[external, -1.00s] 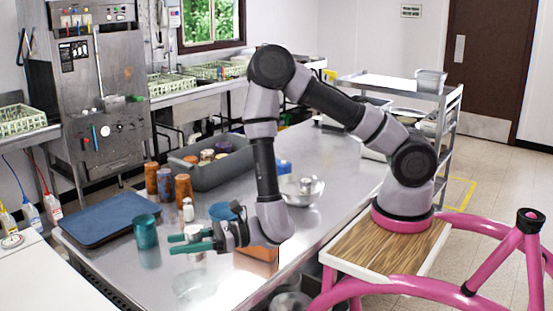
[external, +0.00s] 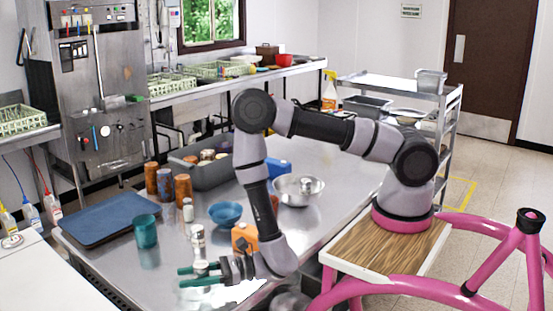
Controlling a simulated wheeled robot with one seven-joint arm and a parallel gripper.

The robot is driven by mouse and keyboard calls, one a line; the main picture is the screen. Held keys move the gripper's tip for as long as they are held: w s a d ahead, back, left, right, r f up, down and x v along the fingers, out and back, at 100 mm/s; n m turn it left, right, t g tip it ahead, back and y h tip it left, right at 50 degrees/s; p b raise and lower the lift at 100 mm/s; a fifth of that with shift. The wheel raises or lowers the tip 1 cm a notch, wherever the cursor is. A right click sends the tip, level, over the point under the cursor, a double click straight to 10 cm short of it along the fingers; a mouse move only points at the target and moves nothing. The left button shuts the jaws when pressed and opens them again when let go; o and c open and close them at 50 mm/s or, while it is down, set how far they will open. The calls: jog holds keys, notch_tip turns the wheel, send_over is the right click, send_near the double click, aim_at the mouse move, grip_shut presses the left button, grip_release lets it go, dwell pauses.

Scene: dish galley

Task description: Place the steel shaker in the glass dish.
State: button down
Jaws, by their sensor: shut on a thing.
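The steel shaker (external: 198,243) is a slim silver cylinder, upright between the green-tipped fingers of my gripper (external: 200,275), which is shut on it. Its upper part stands clear above the fingers; its lower end is hidden by them. The glass dish (external: 203,296) is clear and hard to make out on the steel table, at or just under the fingers near the front edge. I cannot tell whether the shaker touches it.
Behind the gripper stand a teal cup (external: 145,232), a small pale shaker (external: 188,211), a blue bowl (external: 225,214) and an orange block (external: 244,238). A steel bowl (external: 298,195), a blue tray (external: 105,219), orange-brown tumblers (external: 183,188) and a grey bin (external: 212,176) lie farther back.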

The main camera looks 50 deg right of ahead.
jog(key=shift+f, duration=0.1)
jog(key=shift+f, duration=0.5)
jog(key=shift+c, duration=1.7)
grip_release()
jog(key=shift+r, duration=0.1)
jog(key=shift+r, duration=0.3)
jog(key=shift+s+d+r, duration=0.2)
jog(key=shift+r, duration=0.05)
jog(key=v, duration=0.7)
jog(key=shift+w, duration=0.1)
